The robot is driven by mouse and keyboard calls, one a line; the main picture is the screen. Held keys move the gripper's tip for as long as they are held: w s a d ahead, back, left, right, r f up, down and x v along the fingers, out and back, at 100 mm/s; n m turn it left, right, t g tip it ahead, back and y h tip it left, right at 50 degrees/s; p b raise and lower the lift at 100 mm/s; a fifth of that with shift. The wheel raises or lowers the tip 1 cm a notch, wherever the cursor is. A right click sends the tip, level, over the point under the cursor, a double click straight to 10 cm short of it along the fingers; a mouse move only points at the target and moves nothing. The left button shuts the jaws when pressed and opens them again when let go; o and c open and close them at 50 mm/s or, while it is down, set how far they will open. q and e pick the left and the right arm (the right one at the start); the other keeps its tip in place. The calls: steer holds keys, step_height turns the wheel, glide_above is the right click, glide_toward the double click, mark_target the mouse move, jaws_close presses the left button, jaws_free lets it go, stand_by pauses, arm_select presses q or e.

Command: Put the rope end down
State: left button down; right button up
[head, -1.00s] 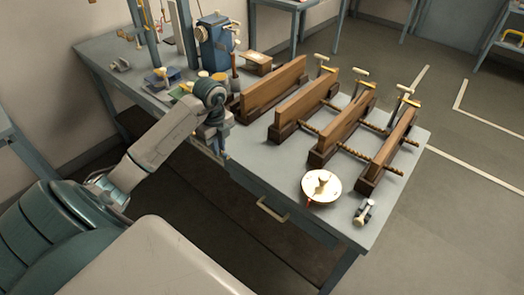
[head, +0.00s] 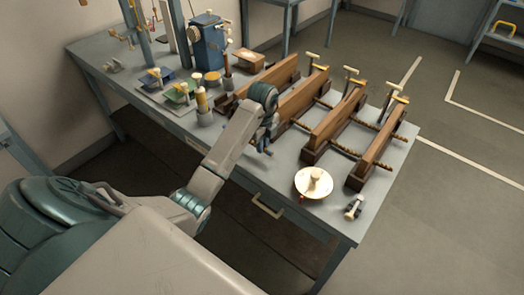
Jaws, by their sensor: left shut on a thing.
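Brown twisted rope (head: 345,151) runs across the bench between upright wooden boards (head: 334,124) set in dark feet. A second rope run (head: 369,124) lies farther back. My left gripper (head: 264,149) is low over the front edge of the bench, at the near end of the second board from the left. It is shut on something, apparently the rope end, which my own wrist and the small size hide. I cannot tell whether it touches the bench top. My right gripper is not in view.
A round cream disc with a knob (head: 313,183) and a small metal clamp (head: 354,207) lie at the bench's near right. A blue machine (head: 208,43) and small trays (head: 178,94) occupy the left part.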

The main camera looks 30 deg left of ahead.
arm_select(q)
step_height(320, 180, down, 2)
steer(key=shift+f+b, duration=0.1)
steer(key=shift+b, duration=0.35)
steer(key=shift+f+p, duration=0.6)
steer(key=shift+p, duration=0.2)
steer(key=shift+f, duration=0.1)
steer(key=shift+f+b, duration=0.2)
steer(key=shift+b, duration=0.15)
steer(key=c, duration=1.4)
jaws_free()
steer(key=shift+r, duration=0.1)
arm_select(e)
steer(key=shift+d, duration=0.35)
